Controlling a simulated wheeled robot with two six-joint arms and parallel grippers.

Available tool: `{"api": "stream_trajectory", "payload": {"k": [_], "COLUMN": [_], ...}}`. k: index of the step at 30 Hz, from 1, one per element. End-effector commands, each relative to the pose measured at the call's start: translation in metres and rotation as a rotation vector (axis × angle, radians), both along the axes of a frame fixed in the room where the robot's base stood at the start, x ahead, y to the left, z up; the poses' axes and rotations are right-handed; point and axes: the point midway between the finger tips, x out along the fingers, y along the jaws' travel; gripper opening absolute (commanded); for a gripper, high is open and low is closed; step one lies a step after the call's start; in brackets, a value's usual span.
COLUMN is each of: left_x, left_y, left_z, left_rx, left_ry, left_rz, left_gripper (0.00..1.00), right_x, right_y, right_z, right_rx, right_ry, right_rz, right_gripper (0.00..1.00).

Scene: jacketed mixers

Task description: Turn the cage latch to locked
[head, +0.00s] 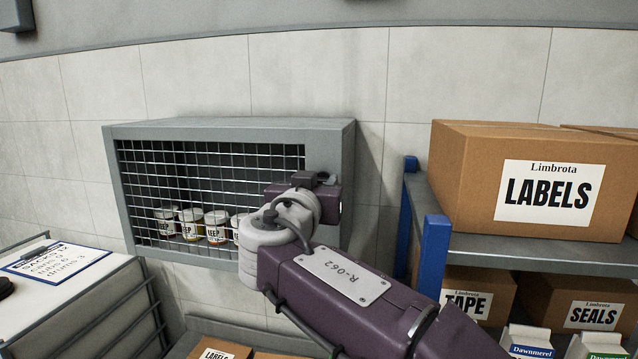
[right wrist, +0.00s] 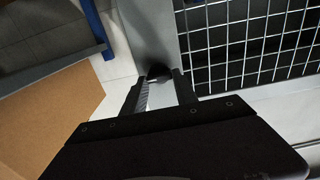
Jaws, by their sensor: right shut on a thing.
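The grey wall cage (head: 228,132) has a wire mesh door front, and its frame also shows in the right wrist view (right wrist: 150,25). My right gripper (head: 322,182) is at the right edge of the mesh in the head view, and its body hides the latch there. In the right wrist view, the two fingers of my right gripper (right wrist: 159,77) are shut on a small dark latch knob (right wrist: 158,69) on the cage's frame beside the mesh. The latch is mostly hidden between the fingertips, so its turn angle cannot be told. My left gripper is not in view.
Several labelled jars (head: 216,226) stand inside the cage behind the mesh. A blue-posted shelf (head: 434,255) with cardboard boxes (head: 550,180) stands close on the right. A clipboard (head: 58,260) lies on a bench at the left.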

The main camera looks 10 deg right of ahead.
Motion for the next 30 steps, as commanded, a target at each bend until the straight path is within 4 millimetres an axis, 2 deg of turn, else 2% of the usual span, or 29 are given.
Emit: {"api": "stream_trajectory", "payload": {"k": [11, 18, 30], "left_x": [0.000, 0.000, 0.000], "left_y": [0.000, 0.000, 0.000], "left_z": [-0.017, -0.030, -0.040], "left_rx": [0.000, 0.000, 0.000], "left_ry": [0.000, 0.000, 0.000], "left_rz": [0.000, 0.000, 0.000], "left_gripper": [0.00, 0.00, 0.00], "right_x": [0.000, 0.001, 0.001], "right_y": [0.001, 0.001, 0.003], "right_z": [-0.003, -0.002, -0.001], "right_rx": [-0.157, -0.360, -0.711], "right_ry": [0.063, 0.148, 0.295], "right_rz": [-0.001, -0.002, -0.001], "right_gripper": [0.00, 0.00, 0.00]}}
